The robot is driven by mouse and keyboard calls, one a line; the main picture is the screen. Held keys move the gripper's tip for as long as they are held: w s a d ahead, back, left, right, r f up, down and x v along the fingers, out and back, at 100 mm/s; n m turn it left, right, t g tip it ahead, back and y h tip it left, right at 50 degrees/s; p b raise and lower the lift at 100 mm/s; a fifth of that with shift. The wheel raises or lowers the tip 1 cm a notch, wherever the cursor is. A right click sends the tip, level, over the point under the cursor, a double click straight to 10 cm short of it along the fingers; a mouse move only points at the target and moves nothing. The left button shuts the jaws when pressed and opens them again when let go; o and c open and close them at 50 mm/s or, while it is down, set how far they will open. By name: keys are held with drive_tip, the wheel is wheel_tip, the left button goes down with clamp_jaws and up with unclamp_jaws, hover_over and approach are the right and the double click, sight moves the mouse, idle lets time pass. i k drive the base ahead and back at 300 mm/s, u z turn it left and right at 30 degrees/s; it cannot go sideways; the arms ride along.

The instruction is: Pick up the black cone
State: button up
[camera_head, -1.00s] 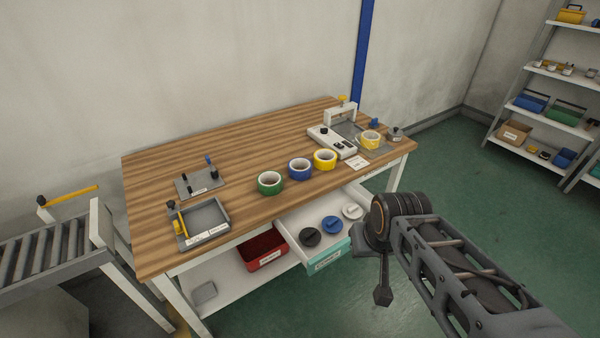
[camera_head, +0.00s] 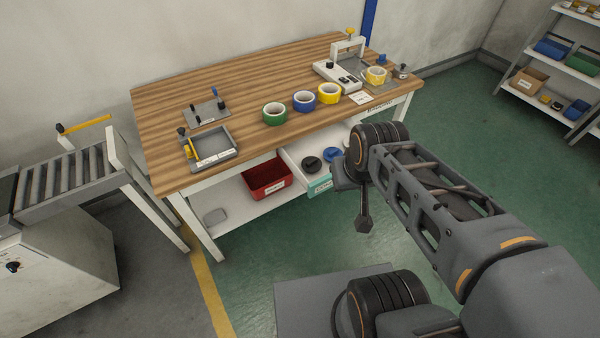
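The black cone (camera_head: 312,164) looks like a round black piece with a small raised knob, lying in the open white drawer under the tabletop. A blue piece of similar shape (camera_head: 332,154) lies to its right, partly beside my arm in the picture. My gripper (camera_head: 363,225) hangs downward at the end of my arm, in front of the drawer and to the right of the black cone in the picture. It looks apart from the cone. Its fingers are too small and dark to tell whether they are open.
The wooden table (camera_head: 240,82) holds green (camera_head: 275,114), blue (camera_head: 304,101) and yellow (camera_head: 328,94) tape rolls, a grey tray (camera_head: 210,148) and a tape device (camera_head: 338,74). A red bin (camera_head: 267,178) sits on the lower shelf. Green floor is clear in front.

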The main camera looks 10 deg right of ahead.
sight(310, 164)
drive_tip(key=u, duration=0.85)
drive_tip(key=k, duration=1.1)
drive_tip(key=u, duration=1)
drive_tip(key=i, duration=1)
drive_tip(key=z, duration=0.7)
drive_tip(key=i, duration=1.05)
drive_tip(key=z, duration=1.6)
drive_tip(key=i, duration=0.35)
drive_tip(key=z, duration=0.2)
